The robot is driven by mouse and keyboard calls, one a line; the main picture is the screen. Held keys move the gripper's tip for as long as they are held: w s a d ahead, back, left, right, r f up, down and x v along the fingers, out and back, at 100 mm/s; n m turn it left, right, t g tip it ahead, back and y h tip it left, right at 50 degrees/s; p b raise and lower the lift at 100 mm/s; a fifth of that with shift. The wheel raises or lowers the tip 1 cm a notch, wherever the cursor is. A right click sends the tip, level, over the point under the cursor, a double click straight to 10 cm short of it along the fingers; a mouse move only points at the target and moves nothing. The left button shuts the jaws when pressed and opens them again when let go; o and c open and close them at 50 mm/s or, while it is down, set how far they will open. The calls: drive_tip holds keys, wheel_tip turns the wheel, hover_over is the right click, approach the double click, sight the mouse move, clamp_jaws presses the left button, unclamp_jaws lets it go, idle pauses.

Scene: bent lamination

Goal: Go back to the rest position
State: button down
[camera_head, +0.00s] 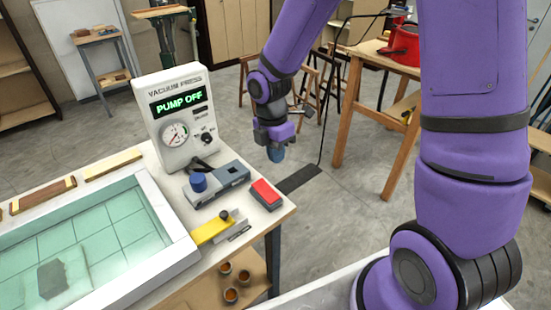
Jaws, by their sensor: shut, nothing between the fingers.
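My purple arm rises on the right and bends down toward the middle of the view. My gripper (276,152) hangs in the air beyond the right end of the workbench (283,212), pointing down. It is shut and empty, and it touches nothing. The white vacuum press box (178,98) stands on the bench to its left. Its screen reads "PUMP OFF" in green. A grey block with a blue knob (198,182) and a red-topped block (265,194) sit on the bench in front of the box.
A pale-framed tray (172,243) with a green gridded sheet fills the left of the bench. A yellow-handled tool (210,231) lies near the front edge. Several small cups (231,294) stand on a lower shelf. A wooden table (355,60) stands behind. Grey floor is open around my gripper.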

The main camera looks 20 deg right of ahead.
idle(0.4)
drive_tip(key=s+d+r+m+t, duration=0.2)
drive_tip(key=s+d+r+m, duration=0.15)
drive_tip(key=r+m, duration=0.4)
drive_tip(key=s+d+r+m+t, duration=0.2)
drive_tip(key=s+r+m, duration=0.2)
drive_tip(key=r, duration=0.6)
drive_tip(key=s+d+r+m+t, duration=0.2)
drive_tip(key=s+d+r+m, duration=0.1)
drive_tip(key=s+r+m, duration=0.5)
drive_tip(key=s+m, duration=0.2)
drive_tip(key=s, duration=0.1)
drive_tip(key=shift+s+d+t, duration=0.2)
drive_tip(key=shift+s+t, duration=0.2)
